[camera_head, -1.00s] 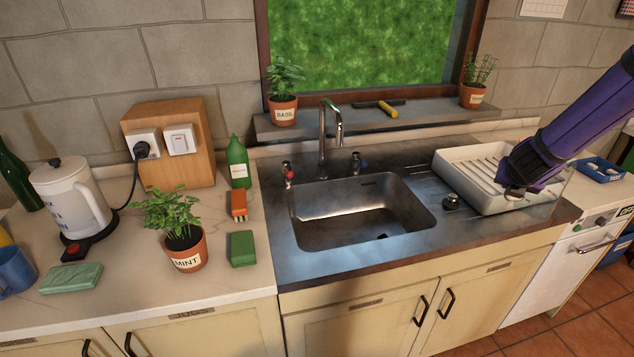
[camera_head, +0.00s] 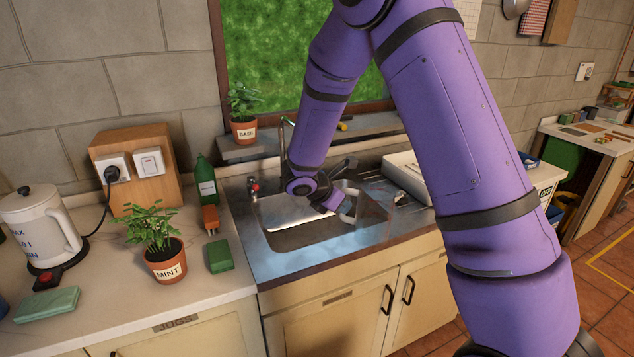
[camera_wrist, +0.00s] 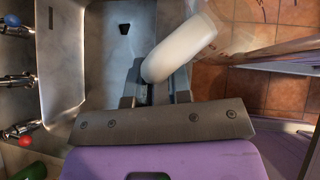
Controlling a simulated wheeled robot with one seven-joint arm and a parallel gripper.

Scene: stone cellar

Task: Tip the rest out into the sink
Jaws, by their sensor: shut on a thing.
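The steel sink (camera_head: 300,238) is set in the counter under the window. Its basin and drain also show in the wrist view (camera_wrist: 90,45). My gripper (camera_head: 343,207) is over the right part of the basin. In the wrist view, my gripper (camera_wrist: 155,90) is shut on a smooth white rounded vessel (camera_wrist: 185,48), which lies tilted toward the upper right across the sink's edge. In the head view only a small pale part of the vessel (camera_head: 350,208) shows beside the gripper. Its mouth and contents cannot be made out, and no pouring stream is visible.
The tap (camera_head: 283,140) stands behind the basin, close to my wrist. A white dish drainer (camera_head: 405,172) is to the right. A green bottle (camera_head: 205,180), an orange block, a green sponge (camera_head: 220,257) and a mint pot (camera_head: 166,262) stand on the left counter.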

